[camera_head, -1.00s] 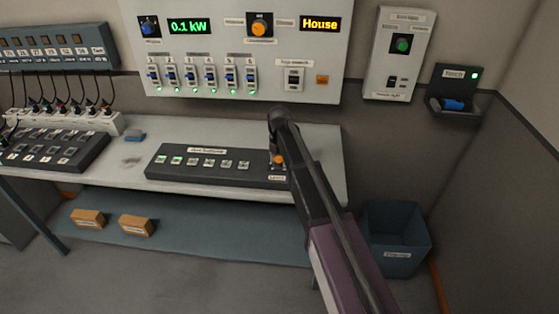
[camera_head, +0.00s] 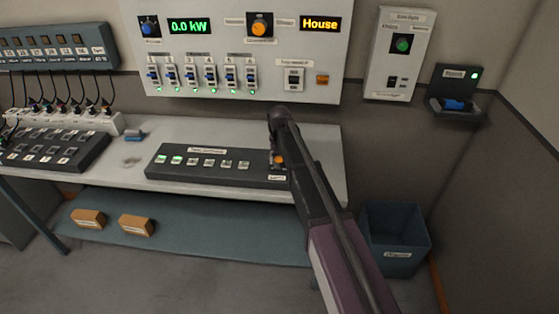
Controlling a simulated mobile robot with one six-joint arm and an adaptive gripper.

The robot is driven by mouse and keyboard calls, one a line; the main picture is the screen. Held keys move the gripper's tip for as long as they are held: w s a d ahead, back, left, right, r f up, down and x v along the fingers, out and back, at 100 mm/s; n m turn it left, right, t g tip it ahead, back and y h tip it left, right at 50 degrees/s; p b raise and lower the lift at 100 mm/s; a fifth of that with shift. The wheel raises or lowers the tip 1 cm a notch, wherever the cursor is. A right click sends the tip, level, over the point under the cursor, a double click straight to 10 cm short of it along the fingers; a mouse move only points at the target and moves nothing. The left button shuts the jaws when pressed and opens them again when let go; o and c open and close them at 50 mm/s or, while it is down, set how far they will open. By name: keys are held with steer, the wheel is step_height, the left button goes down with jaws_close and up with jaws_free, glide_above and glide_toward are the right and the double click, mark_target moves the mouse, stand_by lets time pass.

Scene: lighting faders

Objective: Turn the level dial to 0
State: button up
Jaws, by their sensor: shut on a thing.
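The desk console (camera_head: 200,170) is a long dark box on the white table, with a row of small buttons, two of them lit green. On the wall panel the green display (camera_head: 187,26) reads 0.0 kW.
The wall panel (camera_head: 215,95) with switches and an orange knob (camera_head: 259,25) is behind the table. A smaller panel (camera_head: 399,55) and a torch holder (camera_head: 456,95) are to the right. A dark bin (camera_head: 396,225) stands right of the table.

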steer(key=shift+s, duration=0.15)
steer(key=o, duration=1.2)
steer(key=shift+c, duration=0.2)
steer(key=shift+m, duration=0.4)
